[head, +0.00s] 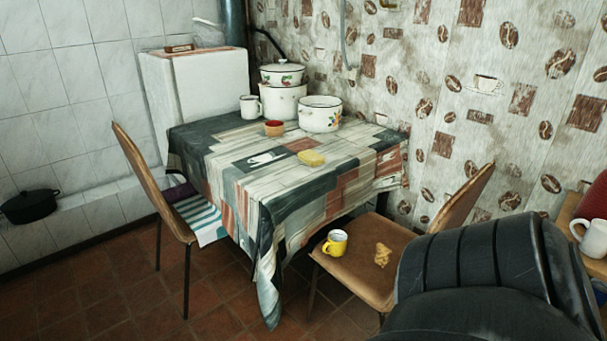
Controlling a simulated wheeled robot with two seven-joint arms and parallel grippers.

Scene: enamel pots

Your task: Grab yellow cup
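A yellow cup (336,243) with a pale inside stands upright near the left front edge of the brown chair seat (353,281). Its handle points to the lower left. A dark ribbed part of my own arm fills the lower right of the head view, to the right of the cup and apart from it in the picture. Neither gripper's fingers show.
A crumpled tan item (382,254) lies beside the cup. The cloth-covered table (235,160) behind holds white enamel pots (319,117), a white mug (250,107), a red-topped small pot (274,128) and a yellow sponge-like block (311,158). Another chair (150,170) stands left.

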